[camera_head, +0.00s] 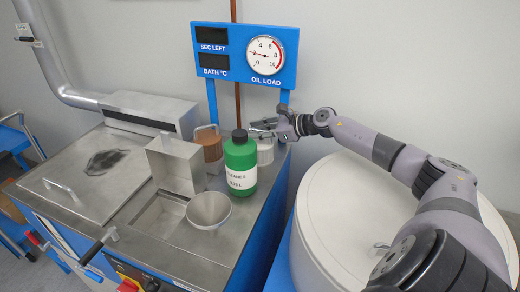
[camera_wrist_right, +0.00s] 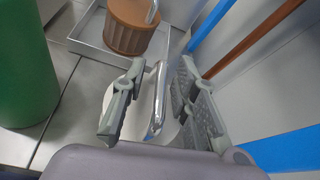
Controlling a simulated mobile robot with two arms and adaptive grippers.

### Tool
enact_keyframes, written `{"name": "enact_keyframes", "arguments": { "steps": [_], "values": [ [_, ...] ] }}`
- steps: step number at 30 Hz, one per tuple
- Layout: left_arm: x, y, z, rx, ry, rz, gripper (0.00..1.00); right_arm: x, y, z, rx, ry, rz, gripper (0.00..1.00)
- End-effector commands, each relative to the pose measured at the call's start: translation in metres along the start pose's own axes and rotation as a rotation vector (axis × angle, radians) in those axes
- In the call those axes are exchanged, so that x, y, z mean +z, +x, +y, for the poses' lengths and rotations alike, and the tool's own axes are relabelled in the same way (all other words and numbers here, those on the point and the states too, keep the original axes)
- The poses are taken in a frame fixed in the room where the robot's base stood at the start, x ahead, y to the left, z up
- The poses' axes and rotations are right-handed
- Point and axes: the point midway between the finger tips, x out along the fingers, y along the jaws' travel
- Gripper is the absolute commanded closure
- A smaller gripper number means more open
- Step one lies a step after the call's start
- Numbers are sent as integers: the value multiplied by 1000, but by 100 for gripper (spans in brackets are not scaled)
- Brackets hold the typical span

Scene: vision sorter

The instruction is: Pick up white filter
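The white filter (camera_head: 266,153) stands at the back right of the blue machine's steel top, partly hidden behind the green bottle (camera_head: 240,165). In the right wrist view the white filter (camera_wrist_right: 137,122) lies below my right gripper, with its shiny metal handle (camera_wrist_right: 157,95) upright between the fingers. My right gripper (camera_head: 266,130) is at the top of the filter. In the wrist view its fingers (camera_wrist_right: 160,100) are apart, one on each side of the handle, with a gap visible on both sides. My left gripper is in neither view.
A brown filter (camera_head: 209,143) stands in a shallow tray (camera_wrist_right: 92,28) left of the white one. A steel box (camera_head: 176,165) and metal bowl (camera_head: 209,210) are nearer. A blue gauge panel (camera_head: 245,55) rises behind. A large white drum (camera_head: 350,225) is at right.

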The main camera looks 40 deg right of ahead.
Motion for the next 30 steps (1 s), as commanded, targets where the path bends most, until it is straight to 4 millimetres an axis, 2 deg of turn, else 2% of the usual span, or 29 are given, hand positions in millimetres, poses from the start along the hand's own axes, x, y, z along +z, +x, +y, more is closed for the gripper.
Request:
{"name": "enact_keyframes", "arguments": {
  "steps": [11, 30],
  "values": [
    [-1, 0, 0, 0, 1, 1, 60, 0, 0, 0, 0, 0, 0, 100],
    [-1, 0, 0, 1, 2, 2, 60, 1, 0, 0, -1, -1, -1, 100]
  ]
}}
